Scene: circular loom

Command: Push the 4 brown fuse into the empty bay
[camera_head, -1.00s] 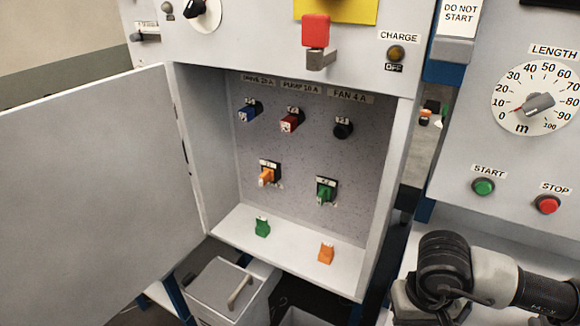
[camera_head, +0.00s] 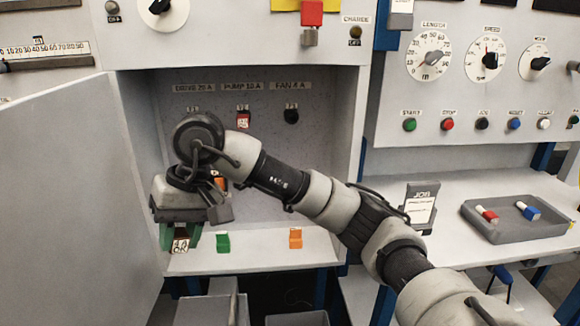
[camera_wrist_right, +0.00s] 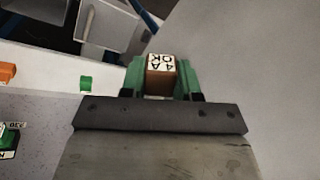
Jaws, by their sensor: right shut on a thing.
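My right gripper (camera_head: 180,238) is in front of the left part of the open cabinet, at about the height of its ledge. It is shut on a brown fuse (camera_head: 180,245) with a white face. In the right wrist view the brown fuse (camera_wrist_right: 160,84) sits between the green fingertips, and its label reads 4 A OK. The empty bay is the black holder (camera_head: 291,114) under the FAN 4 A label, up and to the right of the gripper and well apart from it. My left gripper is not in view.
A red fuse (camera_head: 243,121) sits under PUMP 10 A. My right arm hides much of the lower bays. A green fuse (camera_head: 223,242) and an orange fuse (camera_head: 295,238) stand on the ledge. The open door (camera_head: 70,200) is at left. A grey tray (camera_head: 520,236) holds red and blue pieces.

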